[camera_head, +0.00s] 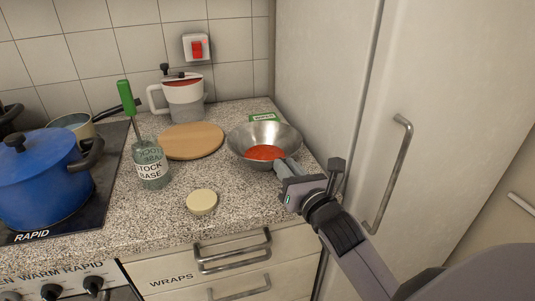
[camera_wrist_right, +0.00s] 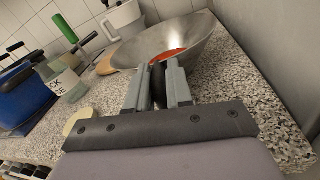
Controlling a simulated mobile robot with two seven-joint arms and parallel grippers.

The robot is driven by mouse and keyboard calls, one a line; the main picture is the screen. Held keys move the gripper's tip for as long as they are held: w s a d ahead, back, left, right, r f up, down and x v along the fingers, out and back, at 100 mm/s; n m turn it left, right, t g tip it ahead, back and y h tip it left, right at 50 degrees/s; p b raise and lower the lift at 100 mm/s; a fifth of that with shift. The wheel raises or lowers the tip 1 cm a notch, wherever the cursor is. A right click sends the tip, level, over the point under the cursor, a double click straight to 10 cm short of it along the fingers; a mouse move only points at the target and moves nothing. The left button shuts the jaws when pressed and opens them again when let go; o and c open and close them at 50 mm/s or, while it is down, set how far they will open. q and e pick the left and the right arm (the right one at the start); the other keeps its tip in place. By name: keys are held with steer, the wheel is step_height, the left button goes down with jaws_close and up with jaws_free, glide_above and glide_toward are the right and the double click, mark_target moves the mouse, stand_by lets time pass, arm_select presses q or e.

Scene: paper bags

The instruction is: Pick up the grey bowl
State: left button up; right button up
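The grey metal bowl (camera_head: 285,138) stands upright on the speckled counter, with a red-orange filling (camera_head: 265,153) inside. My right gripper (camera_head: 287,168) is at its front right side, with the fingertips at or very near the rim. In the right wrist view the bowl (camera_wrist_right: 196,45) lies just beyond the fingers (camera_wrist_right: 159,75). The fingers look close together with a dark strip between them; whether they hold the rim or touch it is unclear. They hide part of the bowl's near side. My left gripper is not in view.
A round wooden board (camera_head: 192,141), a pale round lid (camera_head: 202,202) and a glass stock jar (camera_head: 151,167) are left of the bowl. A lidded jug (camera_head: 186,101) stands behind the board. A blue pot (camera_head: 40,180) is far left. A tall cabinet (camera_head: 330,70) closes the right side.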

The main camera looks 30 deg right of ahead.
jaws_close()
steer(key=shift+r, duration=0.2)
steer(key=shift+r, duration=0.35)
step_height(320, 180, up, 19)
steer(key=p, duration=0.4)
steer(key=shift+o, duration=0.9)
jaws_free()
jaws_close()
stand_by(1.1)
